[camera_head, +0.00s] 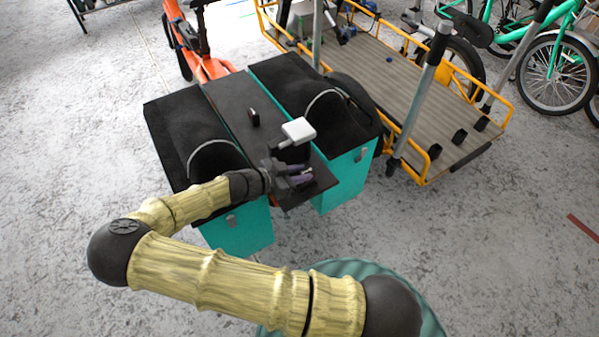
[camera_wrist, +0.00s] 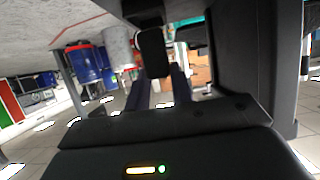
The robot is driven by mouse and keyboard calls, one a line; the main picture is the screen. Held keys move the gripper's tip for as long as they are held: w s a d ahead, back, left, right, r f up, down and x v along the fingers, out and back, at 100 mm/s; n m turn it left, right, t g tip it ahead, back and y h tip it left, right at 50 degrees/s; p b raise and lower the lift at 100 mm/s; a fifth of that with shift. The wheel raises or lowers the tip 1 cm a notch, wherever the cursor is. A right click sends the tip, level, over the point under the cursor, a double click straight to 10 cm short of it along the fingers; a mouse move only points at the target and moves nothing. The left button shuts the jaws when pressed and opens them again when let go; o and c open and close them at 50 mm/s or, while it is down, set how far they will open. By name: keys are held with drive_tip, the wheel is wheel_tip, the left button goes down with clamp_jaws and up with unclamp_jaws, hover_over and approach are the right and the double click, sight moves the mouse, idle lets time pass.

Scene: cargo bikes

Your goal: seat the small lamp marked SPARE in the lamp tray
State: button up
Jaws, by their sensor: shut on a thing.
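My gripper (camera_head: 301,177) is at the near edge of the dark rack deck (camera_head: 228,98), between two black-topped teal bags. In the wrist view its two fingers (camera_wrist: 160,85) are shut on a small black block (camera_wrist: 152,52), which looks like a lamp. No SPARE mark is readable on it. In the head view the held thing is mostly hidden by the fingers. Another small black upright block (camera_head: 254,117) stands on the deck, left of and beyond my gripper. A white block (camera_head: 298,131) shows just beyond my gripper. I cannot make out the lamp tray for certain.
The teal bags (camera_head: 240,229) and (camera_head: 347,178) flank the deck, each with a raised loop on top. An orange-railed cargo bed (camera_head: 420,95) and a grey post (camera_head: 417,100) stand to the right. Open floor (camera_head: 500,250) lies at the lower right.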

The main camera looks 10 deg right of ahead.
drive_tip(key=shift+f+b, duration=0.65)
drive_tip(key=shift+f, duration=0.3)
drive_tip(key=o, duration=1)
drive_tip(key=shift+o, duration=0.2)
drive_tip(key=p+v, duration=0.1)
drive_tip(key=v, duration=1.6)
drive_tip(key=shift+a, duration=0.2)
